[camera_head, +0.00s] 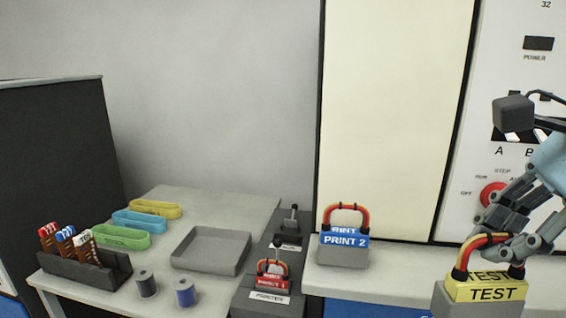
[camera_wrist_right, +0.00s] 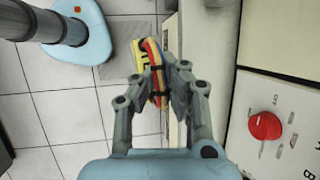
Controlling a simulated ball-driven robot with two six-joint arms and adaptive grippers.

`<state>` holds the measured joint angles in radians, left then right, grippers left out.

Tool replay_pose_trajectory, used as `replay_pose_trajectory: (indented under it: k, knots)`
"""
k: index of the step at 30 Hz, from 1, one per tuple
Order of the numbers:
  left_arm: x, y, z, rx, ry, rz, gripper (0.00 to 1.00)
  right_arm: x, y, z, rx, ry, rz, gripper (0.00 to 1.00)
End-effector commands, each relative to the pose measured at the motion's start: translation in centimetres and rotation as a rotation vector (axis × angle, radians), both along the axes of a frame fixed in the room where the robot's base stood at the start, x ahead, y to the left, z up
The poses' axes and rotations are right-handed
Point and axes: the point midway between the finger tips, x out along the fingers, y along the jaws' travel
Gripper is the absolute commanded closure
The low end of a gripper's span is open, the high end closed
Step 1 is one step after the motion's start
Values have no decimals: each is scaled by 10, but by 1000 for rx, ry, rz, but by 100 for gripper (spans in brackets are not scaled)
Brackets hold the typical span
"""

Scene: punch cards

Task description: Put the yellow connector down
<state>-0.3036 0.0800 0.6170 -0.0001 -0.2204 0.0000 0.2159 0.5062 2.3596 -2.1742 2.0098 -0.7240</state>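The yellow connector (camera_head: 485,293) is a block marked TEST with a looped orange-red cable on top. It is at the lower right of the head view, in front of or on a grey block (camera_head: 450,304); I cannot tell whether it rests there. My right gripper (camera_head: 497,240) is at the cable loop. In the right wrist view, the gripper's fingers (camera_wrist_right: 157,88) are closed on both sides of the loop, with the yellow body (camera_wrist_right: 139,66) beyond them. My left gripper is not in view.
A blue PRINT 2 connector (camera_head: 343,239) and a red connector (camera_head: 272,283) sit on grey blocks to the left. The side table holds an empty grey tray (camera_head: 190,262), coloured trays, two spools and a card rack (camera_head: 75,269). A panel with a red knob (camera_head: 492,194) stands behind.

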Motion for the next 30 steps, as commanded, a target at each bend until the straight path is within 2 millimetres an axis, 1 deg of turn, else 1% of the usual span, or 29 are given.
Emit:
replay_pose_trajectory:
  k: [1, 6, 9, 12, 15, 23, 26, 29, 30]
  knots:
    - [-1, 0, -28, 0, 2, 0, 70, 0, 0, -28, 1, 2, 0, 100]
    - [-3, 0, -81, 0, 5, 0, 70, 0, 0, -84, 0, 9, 0, 100]
    - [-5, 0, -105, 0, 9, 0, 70, 0, 0, -109, 0, 13, 0, 100]
    - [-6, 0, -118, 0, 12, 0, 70, 0, 0, -124, 1, 16, 1, 100]
    - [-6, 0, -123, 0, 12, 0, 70, 0, 0, -129, 0, 17, 1, 100]
    - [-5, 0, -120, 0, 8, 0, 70, 0, 0, -126, 1, 12, 0, 100]
    - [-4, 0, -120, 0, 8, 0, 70, 2, 4, -124, 6, -1, 0, 100]
    - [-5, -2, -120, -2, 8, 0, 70, 3, 15, -120, 26, -28, 28, 100]
    - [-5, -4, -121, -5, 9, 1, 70, 5, 16, -115, 28, -40, 47, 100]
